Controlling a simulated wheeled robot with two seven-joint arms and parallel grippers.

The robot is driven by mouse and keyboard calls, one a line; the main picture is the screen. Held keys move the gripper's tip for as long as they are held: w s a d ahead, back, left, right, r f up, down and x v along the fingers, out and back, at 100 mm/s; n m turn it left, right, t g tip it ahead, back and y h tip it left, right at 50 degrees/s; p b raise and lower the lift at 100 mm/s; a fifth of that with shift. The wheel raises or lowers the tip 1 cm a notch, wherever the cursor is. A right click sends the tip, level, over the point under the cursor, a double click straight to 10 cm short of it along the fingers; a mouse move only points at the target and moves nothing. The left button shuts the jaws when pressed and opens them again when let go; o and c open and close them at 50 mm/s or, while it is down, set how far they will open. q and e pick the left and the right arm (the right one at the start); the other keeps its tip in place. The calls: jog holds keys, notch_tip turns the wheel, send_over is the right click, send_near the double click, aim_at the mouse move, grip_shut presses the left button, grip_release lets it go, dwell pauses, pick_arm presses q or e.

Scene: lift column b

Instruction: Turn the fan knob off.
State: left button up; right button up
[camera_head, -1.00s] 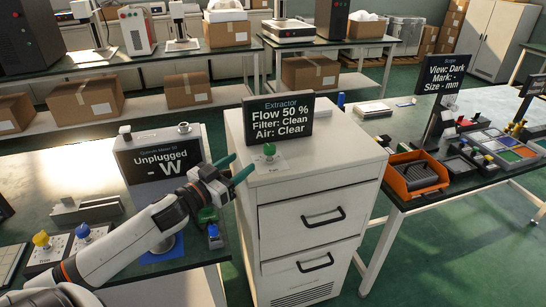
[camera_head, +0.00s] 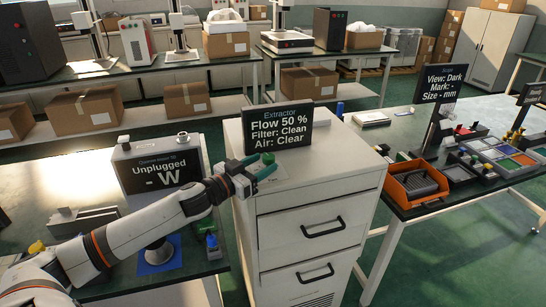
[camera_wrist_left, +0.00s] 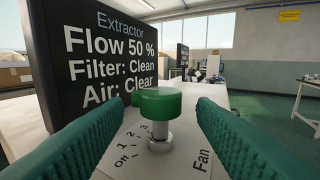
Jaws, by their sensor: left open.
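The fan knob (camera_wrist_left: 157,104) has a green cap on a silver stem and stands on a white plate (camera_wrist_left: 129,153) marked Off, 1, 2, 3 and Fan. In the wrist view it is between the two teal fingers of my left gripper (camera_wrist_left: 157,135), with a gap on each side. In the head view my left gripper (camera_head: 264,166) is over the cabinet top, its fingers partly hiding the knob. The extractor display (camera_head: 283,125) behind it reads Flow 50 %, Filter: Clean, Air: Clear. My right gripper is not in view.
The knob stands on a white drawer cabinet (camera_head: 312,222). The display stands close by the left finger in the wrist view. A power meter (camera_head: 160,165) reading Unplugged is on the left bench, and an orange tray (camera_head: 418,184) is on the right bench.

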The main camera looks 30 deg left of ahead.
aim_at(273, 158)
pick_arm(q)
jog(key=shift+p+x, duration=0.4)
jog(key=shift+x, duration=2)
jog(key=shift+c, duration=0.2)
jog(key=c, duration=0.8)
